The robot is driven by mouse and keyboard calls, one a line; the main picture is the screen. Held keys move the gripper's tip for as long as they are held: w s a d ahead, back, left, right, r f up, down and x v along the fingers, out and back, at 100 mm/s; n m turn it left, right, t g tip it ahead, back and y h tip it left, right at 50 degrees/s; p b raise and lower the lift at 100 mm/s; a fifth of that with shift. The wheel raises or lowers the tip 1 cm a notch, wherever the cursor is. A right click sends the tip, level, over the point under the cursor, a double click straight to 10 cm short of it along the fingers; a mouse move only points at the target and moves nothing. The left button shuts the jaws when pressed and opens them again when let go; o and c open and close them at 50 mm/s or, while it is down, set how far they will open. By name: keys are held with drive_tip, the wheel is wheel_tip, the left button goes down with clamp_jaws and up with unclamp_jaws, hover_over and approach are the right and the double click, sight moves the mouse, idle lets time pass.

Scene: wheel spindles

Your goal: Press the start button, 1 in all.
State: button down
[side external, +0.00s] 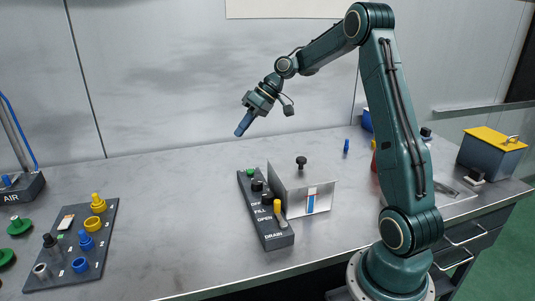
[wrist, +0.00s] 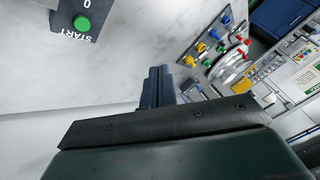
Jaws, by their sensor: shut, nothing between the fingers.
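The green start button (wrist: 82,23) sits on a dark grey panel, with the word START beside it in the wrist view's upper left corner. In the side view the green button (side external: 250,172) is at the far end of the dark control panel (side external: 278,242). My gripper (side external: 239,131) is above the bench, higher than the panel and apart from it. Its blue fingers are shut and empty, pointing down and to the left. In the wrist view the fingers (wrist: 158,72) show at the centre, to the right of and below the button.
Black knobs (side external: 257,186) and a yellow lever (side external: 278,208) stand on the same panel. A board of coloured spindles and wheels (side external: 98,238) lies at left. The bench between is clear.

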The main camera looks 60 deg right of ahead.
drive_tip(key=y, duration=0.1)
hover_over(249, 171)
drive_tip(key=s+d, duration=0.1)
drive_tip(key=shift+t, duration=0.3)
wheel_tip(249, 171, down, 4)
drive_tip(key=shift+d+f, duration=0.15)
drive_tip(key=shift+f, duration=0.05)
drive_tip(key=shift+f, duration=0.1)
drive_tip(key=shift+f, duration=4.3)
drive_tip(key=shift+s+f, duration=0.1)
drive_tip(key=shift+f, duration=1.15)
drive_tip(key=shift+r, duration=0.25)
idle(0.4)
drive_tip(key=shift+r, duration=0.7)
